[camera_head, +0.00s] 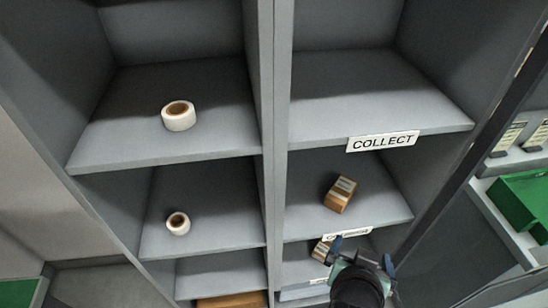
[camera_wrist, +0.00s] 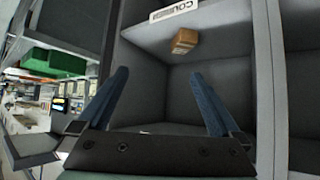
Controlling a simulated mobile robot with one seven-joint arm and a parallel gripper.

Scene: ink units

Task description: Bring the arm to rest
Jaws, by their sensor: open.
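My gripper (camera_head: 362,254) is at the lower right of the head view, in front of the right column of shelves. In the wrist view its two blue fingers (camera_wrist: 161,76) are spread wide with nothing between them. A brown box (camera_head: 341,194) sits on the right shelf above my gripper, apart from it. A brown box also shows beyond the fingers in the wrist view (camera_wrist: 185,41).
White rolls stand on the upper left (camera_head: 179,117) and middle left (camera_head: 178,223) shelves. A COLLECT sign (camera_head: 382,141) marks the upper right shelf, which is bare. A grey divider (camera_head: 275,130) separates the columns. A green bin (camera_head: 522,203) is at the far right.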

